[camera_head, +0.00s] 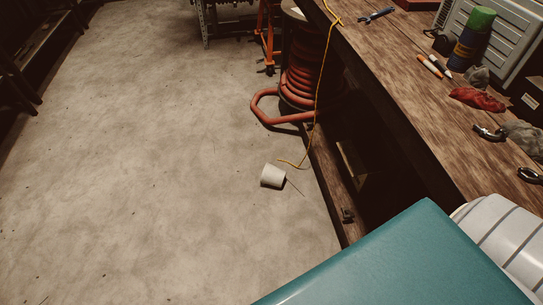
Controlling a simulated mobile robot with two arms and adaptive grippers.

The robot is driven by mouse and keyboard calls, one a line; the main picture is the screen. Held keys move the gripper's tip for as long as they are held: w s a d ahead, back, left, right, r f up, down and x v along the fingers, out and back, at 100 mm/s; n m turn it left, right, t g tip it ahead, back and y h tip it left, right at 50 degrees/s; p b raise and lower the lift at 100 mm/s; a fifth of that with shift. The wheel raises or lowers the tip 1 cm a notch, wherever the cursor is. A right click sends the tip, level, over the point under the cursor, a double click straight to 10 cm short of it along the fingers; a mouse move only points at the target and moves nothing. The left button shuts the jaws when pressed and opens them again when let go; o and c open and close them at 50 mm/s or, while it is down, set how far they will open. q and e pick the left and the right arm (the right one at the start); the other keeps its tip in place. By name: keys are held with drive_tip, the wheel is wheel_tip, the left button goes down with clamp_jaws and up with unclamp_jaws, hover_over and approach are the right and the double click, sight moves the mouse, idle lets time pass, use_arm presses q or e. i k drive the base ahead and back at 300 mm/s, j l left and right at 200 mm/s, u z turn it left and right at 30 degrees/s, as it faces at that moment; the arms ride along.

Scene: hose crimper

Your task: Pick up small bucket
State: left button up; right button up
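A small white bucket (272,176) lies tipped on its side on the concrete floor, near the middle of the head view. It is beside the lower edge of the workbench, close to the end of a yellow cord. A thin stick or wire lies on the floor at its right side. Nothing is touching the bucket from above. Neither of my grippers is in view.
A wooden workbench (400,85) runs along the right, with pens, a red cloth (477,99) and tools on it. A coiled red hose (300,85) stands by its far leg. A yellow cord (322,75) hangs to the floor. A teal surface (400,265) fills the lower right. Floor at left is clear.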

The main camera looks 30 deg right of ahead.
sight(270, 175)
drive_tip(key=i+j+z, duration=0.1)
drive_tip(key=i+z, duration=0.3)
drive_tip(key=i+j+z, duration=0.2)
drive_tip(key=z, duration=0.25)
drive_tip(key=i+j+z, duration=0.65)
drive_tip(key=z, duration=0.15)
drive_tip(key=i+j+z, duration=0.15)
drive_tip(key=j+z, duration=0.25)
drive_tip(key=j, duration=0.2)
